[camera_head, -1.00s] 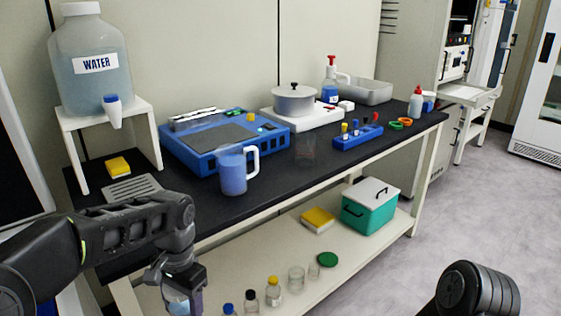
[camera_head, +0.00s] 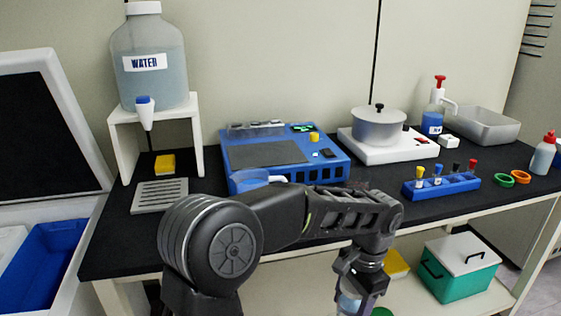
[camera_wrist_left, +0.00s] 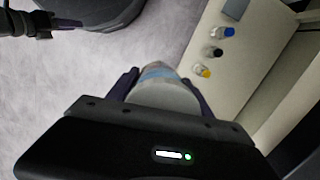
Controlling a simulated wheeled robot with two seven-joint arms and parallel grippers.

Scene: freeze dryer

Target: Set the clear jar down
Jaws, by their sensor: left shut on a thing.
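My left gripper (camera_head: 358,285) is shut on the clear jar (camera_head: 348,303), low in front of the bench edge. In the left wrist view the clear jar (camera_wrist_left: 160,90) sits between the two fingers (camera_wrist_left: 165,95), with a light blue band around it. The gripper body hides its near part. The jar is over the floor, apart from the lower shelf (camera_wrist_left: 205,110). A dark part at the upper left of the wrist view looks like my right gripper (camera_wrist_left: 45,25); its jaws are too unclear to read.
The black benchtop (camera_head: 120,245) holds a water jug (camera_head: 150,70) on a stand, a blue device (camera_head: 290,155), a pot (camera_head: 378,128) and a blue tube rack (camera_head: 440,187). Several small bottles (camera_wrist_left: 215,52) stand on the lower shelf, near a green box (camera_head: 460,268).

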